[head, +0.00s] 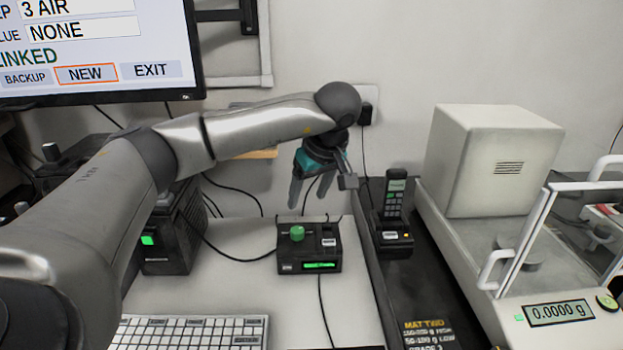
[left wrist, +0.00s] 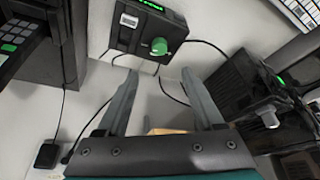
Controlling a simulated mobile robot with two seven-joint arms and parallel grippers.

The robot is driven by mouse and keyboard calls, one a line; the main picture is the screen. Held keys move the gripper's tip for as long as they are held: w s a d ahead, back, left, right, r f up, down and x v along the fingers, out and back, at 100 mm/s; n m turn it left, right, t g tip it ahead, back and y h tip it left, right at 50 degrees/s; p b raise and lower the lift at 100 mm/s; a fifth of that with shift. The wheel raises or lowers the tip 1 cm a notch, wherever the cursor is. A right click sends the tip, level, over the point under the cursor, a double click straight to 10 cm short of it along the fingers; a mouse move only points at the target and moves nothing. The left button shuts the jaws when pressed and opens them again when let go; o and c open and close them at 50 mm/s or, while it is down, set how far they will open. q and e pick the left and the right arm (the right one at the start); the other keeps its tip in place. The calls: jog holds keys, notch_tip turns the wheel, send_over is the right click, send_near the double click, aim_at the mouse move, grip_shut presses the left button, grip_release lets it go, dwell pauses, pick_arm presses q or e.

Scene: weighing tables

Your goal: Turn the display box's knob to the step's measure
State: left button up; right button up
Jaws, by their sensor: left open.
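The display box (head: 310,254) is a small dark box on the white table, with a lit green display (head: 320,266) on its front and a green knob (head: 297,232) on top. In the left wrist view the display box (left wrist: 128,32) is beyond the fingertips, and its green knob (left wrist: 159,46) shows between and past the two fingers. My left gripper (head: 308,190) is open and empty, above and behind the box, apart from the knob. It also shows in the left wrist view (left wrist: 160,85). My right gripper is not in view. The monitor (head: 90,50) reads "3 AIR", "NONE" and "LINKED".
A phone handset in its cradle (head: 394,215) stands right of the box. The balance (head: 560,290), reading 0.0000 g, is at far right. A black device (head: 170,235) stands left, partly behind my arm. A keyboard (head: 190,333) lies in front. Cables cross the table.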

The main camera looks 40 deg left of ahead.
pick_arm(q)
jog(key=shift+v, duration=1.4)
jog(key=shift+f, duration=0.1)
